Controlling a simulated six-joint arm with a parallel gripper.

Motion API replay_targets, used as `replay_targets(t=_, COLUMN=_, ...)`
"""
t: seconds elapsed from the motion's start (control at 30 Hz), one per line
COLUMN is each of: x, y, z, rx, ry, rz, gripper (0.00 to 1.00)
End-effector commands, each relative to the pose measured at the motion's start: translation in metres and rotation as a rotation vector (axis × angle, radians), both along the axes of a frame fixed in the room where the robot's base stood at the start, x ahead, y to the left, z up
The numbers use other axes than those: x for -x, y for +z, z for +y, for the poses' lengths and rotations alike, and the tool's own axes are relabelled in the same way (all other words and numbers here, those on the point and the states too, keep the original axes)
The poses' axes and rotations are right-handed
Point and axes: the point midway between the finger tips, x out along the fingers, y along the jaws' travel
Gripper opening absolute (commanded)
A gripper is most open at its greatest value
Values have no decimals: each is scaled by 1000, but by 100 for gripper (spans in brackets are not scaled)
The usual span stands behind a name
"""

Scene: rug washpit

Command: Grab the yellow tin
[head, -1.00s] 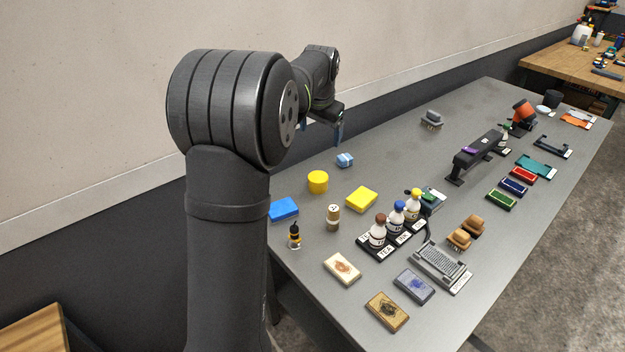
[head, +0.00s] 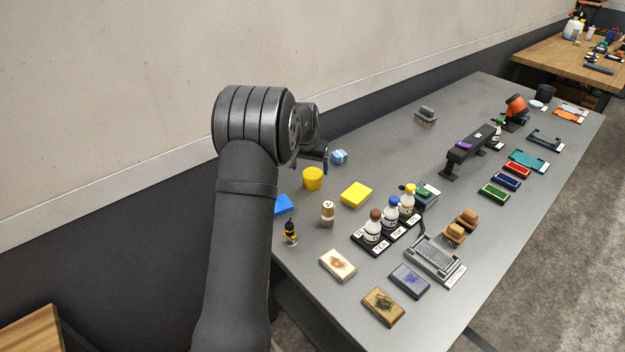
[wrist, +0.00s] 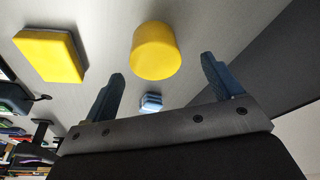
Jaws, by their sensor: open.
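The yellow tin (head: 313,179) is a short upright cylinder on the grey table, near its wall-side edge. In the wrist view the yellow tin (wrist: 156,51) shows just beyond my two blue fingers, roughly between their lines. My gripper (wrist: 162,80) is open with nothing between its fingers. In the head view my gripper (head: 326,160) hangs just behind the tin, partly hidden by my own arm. I cannot tell its exact height above the table.
A light blue block (head: 339,157) sits behind the tin and a yellow flat block (head: 356,194) to its right. A blue block (head: 283,205) and a small cork-coloured jar (head: 328,213) stand nearer. Bare table lies between them. The wall is close on the left.

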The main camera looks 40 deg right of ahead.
Motion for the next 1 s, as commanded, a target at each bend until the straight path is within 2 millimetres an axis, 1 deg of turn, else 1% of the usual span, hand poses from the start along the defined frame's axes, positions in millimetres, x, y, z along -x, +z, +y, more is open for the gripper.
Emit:
replay_targets(t=0.17, x=0, y=-9, z=-2, rx=0, ry=-1, rz=0, gripper=84)
replay_targets(t=0.37, x=1, y=-37, z=-10, rx=-2, ry=0, rz=1, gripper=84)
replay_targets(t=0.47, x=-1, y=-49, z=-13, rx=0, ry=-1, rz=0, gripper=84)
replay_targets(t=0.53, x=-2, y=-52, z=-14, rx=2, ry=-1, rz=-2, gripper=84)
replay_targets(t=0.7, x=-2, y=-52, z=-14, rx=2, ry=-1, rz=-2, gripper=84)
replay_targets(t=0.73, x=-2, y=-52, z=-14, rx=2, ry=-1, rz=-2, gripper=83)
replay_targets(t=0.87, x=-2, y=-52, z=-14, rx=2, ry=-1, rz=-2, gripper=57)
replay_targets(t=0.9, x=-2, y=-52, z=-14, rx=2, ry=-1, rz=-2, gripper=49)
replay_targets(t=0.97, x=-2, y=-52, z=-14, rx=2, ry=-1, rz=-2, gripper=37)
replay_targets(t=1.0, x=-2, y=-52, z=-14, rx=2, ry=-1, rz=-2, gripper=34)
